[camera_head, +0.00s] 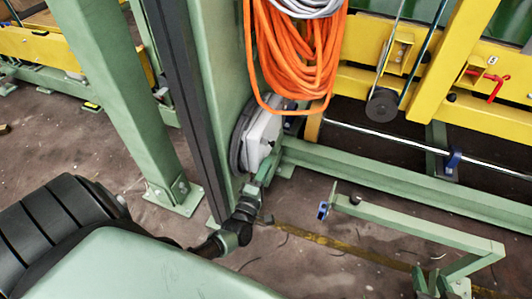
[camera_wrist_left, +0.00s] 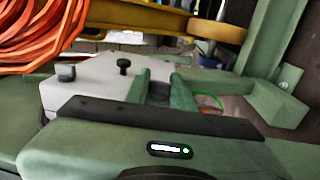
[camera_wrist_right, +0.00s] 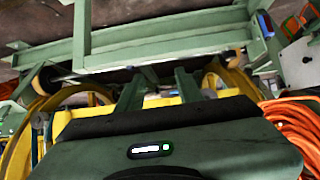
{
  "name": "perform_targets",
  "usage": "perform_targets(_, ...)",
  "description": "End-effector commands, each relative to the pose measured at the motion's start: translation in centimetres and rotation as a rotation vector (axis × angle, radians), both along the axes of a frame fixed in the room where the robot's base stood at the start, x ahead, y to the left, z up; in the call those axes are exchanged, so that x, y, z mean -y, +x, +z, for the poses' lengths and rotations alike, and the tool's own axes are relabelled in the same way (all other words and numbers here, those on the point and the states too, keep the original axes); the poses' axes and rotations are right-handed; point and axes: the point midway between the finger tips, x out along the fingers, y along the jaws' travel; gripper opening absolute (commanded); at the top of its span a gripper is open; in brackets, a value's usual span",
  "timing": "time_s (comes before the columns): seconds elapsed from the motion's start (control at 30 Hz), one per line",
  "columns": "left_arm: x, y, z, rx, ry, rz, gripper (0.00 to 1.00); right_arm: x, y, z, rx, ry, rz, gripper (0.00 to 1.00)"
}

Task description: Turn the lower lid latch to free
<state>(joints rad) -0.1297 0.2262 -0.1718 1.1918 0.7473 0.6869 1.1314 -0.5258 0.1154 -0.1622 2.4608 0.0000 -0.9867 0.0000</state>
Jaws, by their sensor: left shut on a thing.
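The grey lidded box (camera_head: 263,132) is fixed low on the green column. My left gripper (camera_head: 270,163) reaches up to its lower right edge. In the left wrist view the box (camera_wrist_left: 100,85) shows a black knob latch (camera_wrist_left: 124,67) and another dark knob (camera_wrist_left: 66,73). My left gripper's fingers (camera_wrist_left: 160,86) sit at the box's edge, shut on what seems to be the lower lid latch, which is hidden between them. My right gripper (camera_wrist_right: 158,85) shows in its own wrist view with its fingers apart and nothing seen between them. I cannot make it out in the head view.
Orange cable (camera_head: 290,60) hangs just above the box. A green bracket frame (camera_head: 420,225) with a blue-tipped end stands to the right. A green floor beam (camera_head: 400,185) and yellow rails (camera_head: 430,100) lie behind. The brown floor (camera_head: 320,265) between column and bracket is mostly bare.

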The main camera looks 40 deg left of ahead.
Motion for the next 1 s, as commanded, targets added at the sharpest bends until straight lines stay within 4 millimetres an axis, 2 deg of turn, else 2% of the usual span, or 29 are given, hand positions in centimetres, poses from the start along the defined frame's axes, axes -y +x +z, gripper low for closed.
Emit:
perform_targets(0.2, 0.0, 0.0, 0.3, -0.048, -0.01, 0.0, 0.0, 2.0, -5.6, -3.6, -0.313, -0.069, -0.024, 0.36)
perform_targets(0.43, 0.0, 0.0, 0.1, -0.079, -0.019, 0.0, 0.0, 3.4, -10.1, -5.3, -0.525, -0.112, -0.04, 0.36)
perform_targets(0.7, 0.0, 0.0, 0.0, -0.091, -0.023, 0.0, 0.0, 4.0, -12.1, -5.7, -0.611, -0.129, -0.047, 0.36)
perform_targets(1.0, 0.0, 0.0, 0.0, -0.092, -0.022, 0.0, 0.0, 4.0, -12.2, -5.8, -0.616, -0.13, -0.047, 0.36)
